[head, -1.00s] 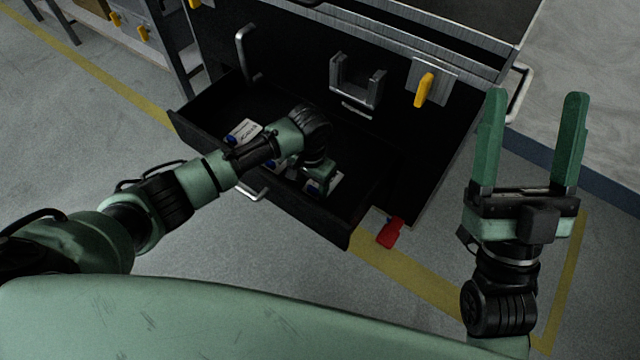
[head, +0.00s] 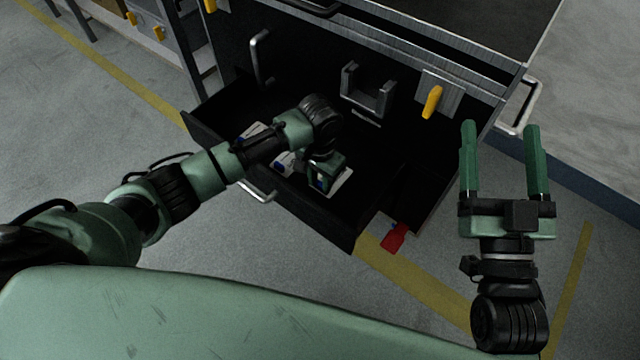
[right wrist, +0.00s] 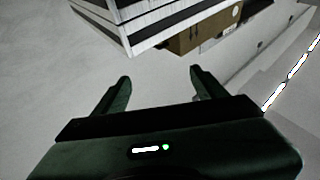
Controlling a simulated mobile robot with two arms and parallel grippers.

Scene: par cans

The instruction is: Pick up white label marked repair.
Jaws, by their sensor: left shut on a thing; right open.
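An open black drawer (head: 300,208) holds several white labels with blue parts. One label (head: 252,131) lies at its left end, partly behind my left arm. Another label (head: 283,161) is just left of my left gripper. My left gripper (head: 324,182) reaches down into the drawer's middle and is shut on a white label (head: 342,184), partly hidden by the fingers. I cannot read the print on any label, so I cannot tell which is marked repair. My right gripper (head: 505,165) is open and empty, right of the cabinet; it also shows in the right wrist view (right wrist: 160,88).
A red tag (head: 395,237) is by the drawer's right front corner. A metal handle (head: 257,192) sticks out of the drawer front. A brown box (right wrist: 203,32) shows in the right wrist view.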

